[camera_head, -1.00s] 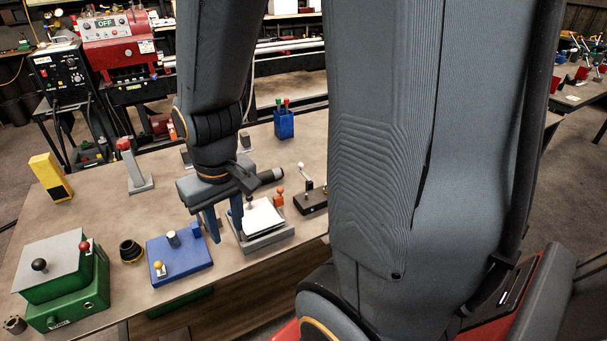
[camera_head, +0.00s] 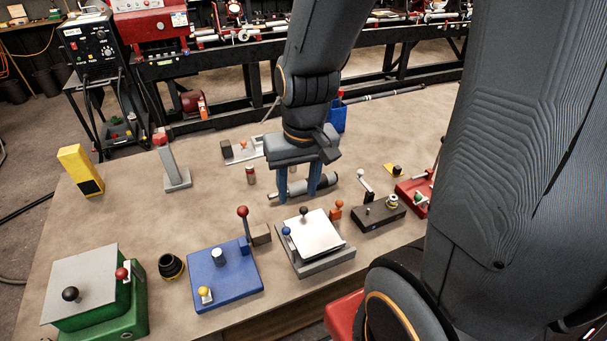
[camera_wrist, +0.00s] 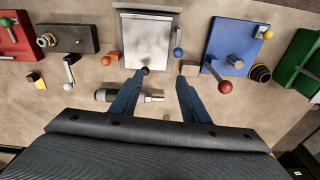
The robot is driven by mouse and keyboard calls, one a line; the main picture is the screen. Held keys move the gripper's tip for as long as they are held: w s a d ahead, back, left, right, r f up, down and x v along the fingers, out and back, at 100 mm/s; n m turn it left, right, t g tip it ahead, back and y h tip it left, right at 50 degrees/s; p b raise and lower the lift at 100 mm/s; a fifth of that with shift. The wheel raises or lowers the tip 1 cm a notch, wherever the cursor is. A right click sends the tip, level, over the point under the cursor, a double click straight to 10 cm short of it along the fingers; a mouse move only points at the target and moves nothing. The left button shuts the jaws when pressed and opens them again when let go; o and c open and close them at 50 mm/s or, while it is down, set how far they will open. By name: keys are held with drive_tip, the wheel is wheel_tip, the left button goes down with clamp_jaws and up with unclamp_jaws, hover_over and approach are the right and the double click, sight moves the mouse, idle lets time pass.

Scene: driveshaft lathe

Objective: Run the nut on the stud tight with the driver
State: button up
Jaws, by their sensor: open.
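The driver, a grey and dark cylinder (camera_head: 300,188), lies on its side on the table; it also shows in the wrist view (camera_wrist: 152,98). My gripper (camera_head: 298,197) is open and points down over it. In the wrist view, the left finger of my gripper (camera_wrist: 161,77) crosses in front of the driver's middle, and the right finger is past its thin tip. Nothing is held. A dark block (camera_head: 377,214) to the right carries a round metallic piece, seemingly the nut on its stud (camera_head: 392,201); whether it is seated is too small to tell.
A grey fixture with a white plate (camera_head: 311,235) stands in front of my gripper. A blue plate with a red-knobbed lever (camera_head: 222,278) and a green box (camera_head: 112,312) stand to the left. A red fixture (camera_head: 412,194) is at right. Bare table (camera_head: 120,215) lies to the left.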

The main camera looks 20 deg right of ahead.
drive_tip(key=w+m+p, duration=0.2)
drive_tip(key=w+m, duration=0.2)
drive_tip(key=w, duration=0.1)
drive_tip(key=m+t+p, duration=0.1)
drive_tip(key=m+p, duration=0.2)
drive_tip(key=m, duration=1)
approach(303, 187)
drive_tip(key=d+f, duration=0.1)
drive_tip(key=w+d+f, duration=0.2)
drive_tip(key=shift+d+f, duration=0.3)
drive_tip(key=shift+f, duration=0.1)
drive_tip(key=b+x, duration=0.3)
drive_tip(key=shift+a+f, duration=0.25)
drive_tip(key=shift+f, duration=0.05)
drive_tip(key=shift+b+x, duration=0.8)
drive_tip(key=shift+x, duration=0.1)
clamp_jaws()
